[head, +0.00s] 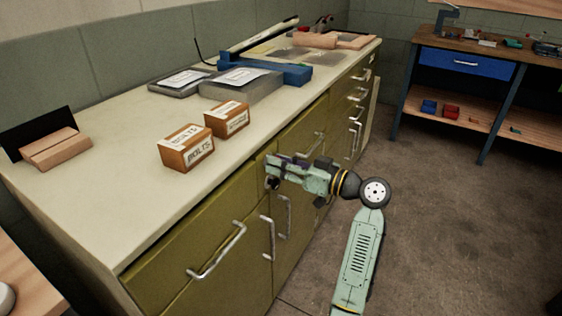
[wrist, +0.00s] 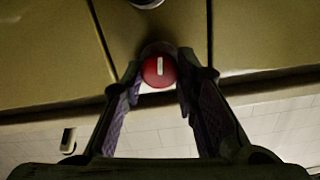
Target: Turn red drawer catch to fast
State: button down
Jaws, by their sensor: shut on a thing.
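The red drawer catch (wrist: 158,71) is a round red knob with a short white bar that stands upright in the wrist view. It sits on the olive cabinet front, close to the gaps between panels. My gripper (wrist: 160,84) has one finger on each side of the knob and is shut on it. In the head view my gripper (head: 272,173) reaches the cabinet front just below the counter edge and hides the catch. I see no readable lettering around the catch.
The olive cabinet (head: 195,245) has several drawers and doors with protruding metal handles, one handle (head: 217,252) left of my gripper. Two boxes (head: 186,148) marked bolts stand on the counter (head: 100,207) above. The floor (head: 430,215) to the right is clear.

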jog(key=shift+w+m+p, duration=0.15)
jog(key=shift+m+p, duration=5.8)
jog(key=shift+m, duration=1.95)
jog(key=shift+f, duration=0.1)
jog(key=c, duration=1.3)
grip_release()
